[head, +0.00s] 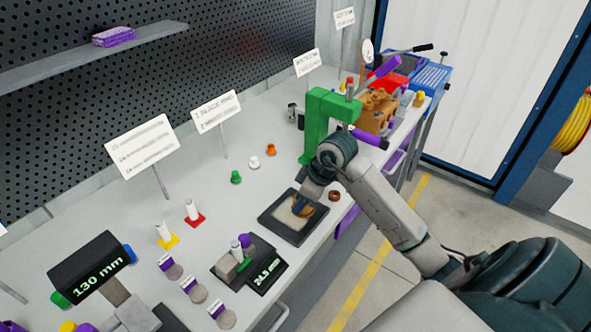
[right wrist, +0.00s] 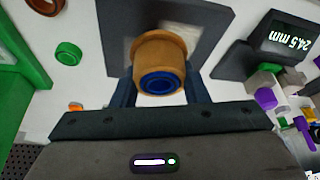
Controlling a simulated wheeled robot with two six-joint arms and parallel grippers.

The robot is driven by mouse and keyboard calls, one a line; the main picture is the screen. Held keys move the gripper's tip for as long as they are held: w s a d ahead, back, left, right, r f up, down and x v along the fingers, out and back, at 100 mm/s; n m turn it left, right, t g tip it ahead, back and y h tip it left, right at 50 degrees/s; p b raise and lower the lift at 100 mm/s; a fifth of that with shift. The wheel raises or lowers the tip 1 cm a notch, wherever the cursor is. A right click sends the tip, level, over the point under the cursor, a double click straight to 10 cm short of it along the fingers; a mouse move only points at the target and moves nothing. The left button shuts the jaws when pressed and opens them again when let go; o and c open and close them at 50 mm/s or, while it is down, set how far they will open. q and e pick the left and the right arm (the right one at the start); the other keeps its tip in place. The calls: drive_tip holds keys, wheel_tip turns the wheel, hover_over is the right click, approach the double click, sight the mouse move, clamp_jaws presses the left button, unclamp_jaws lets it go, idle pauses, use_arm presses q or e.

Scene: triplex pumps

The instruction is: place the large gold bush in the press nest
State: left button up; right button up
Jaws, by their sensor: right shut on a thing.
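The large gold bush (right wrist: 160,50) is a flanged gold-brown piece with a dark blue ring at its near end. It sits between the two fingers of my right gripper (right wrist: 161,88), which is shut on it. In the head view the bush (head: 307,211) is partly hidden by the gripper and is over a dark square tray with a pale pad. The green press (head: 318,122) stands behind the gripper on the bench, with a purple-gripped lever. The press nest cannot be made out clearly in the head view. My left gripper is not in view.
The dark tray (head: 270,221) lies on the grey bench. A brown ring (head: 334,196) lies right of it; a green ring (right wrist: 68,53) shows in the wrist view. A 24.5 mm gauge (head: 267,270) stands left of the tray. Small coloured pieces stand behind.

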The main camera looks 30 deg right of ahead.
drive_tip(key=shift+w+d+r, duration=0.1)
drive_tip(key=shift+w+d, duration=0.05)
drive_tip(key=shift+w, duration=0.15)
drive_tip(key=w, duration=0.1)
drive_tip(key=w+d+p, duration=0.1)
drive_tip(key=w, duration=0.2)
drive_tip(key=shift+w+d+r+p, duration=0.1)
drive_tip(key=shift+w+d+p, duration=0.1)
drive_tip(key=shift+d+p, duration=0.15)
drive_tip(key=w+d, duration=0.1)
drive_tip(key=w, duration=0.2)
drive_tip(key=w+p, duration=0.1)
drive_tip(key=w, duration=0.2)
drive_tip(key=w+d+f+p, duration=0.1)
drive_tip(key=w, duration=0.1)
drive_tip(key=shift+w+d+f, duration=0.1)
drive_tip(key=shift+w+d, duration=0.2)
drive_tip(key=shift+w, duration=0.1)
drive_tip(key=shift+w+d+f+p, duration=0.15)
drive_tip(key=shift+w+p, duration=0.15)
drive_tip(key=shift+w, duration=0.25)
wheel_tip(320, 180, down, 3)
drive_tip(key=shift+r+p, duration=0.1)
drive_tip(key=shift+p, duration=0.7)
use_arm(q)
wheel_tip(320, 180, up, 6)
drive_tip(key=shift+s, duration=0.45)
use_arm(e)
drive_tip(key=shift+f, duration=0.4)
drive_tip(key=shift+f, duration=0.15)
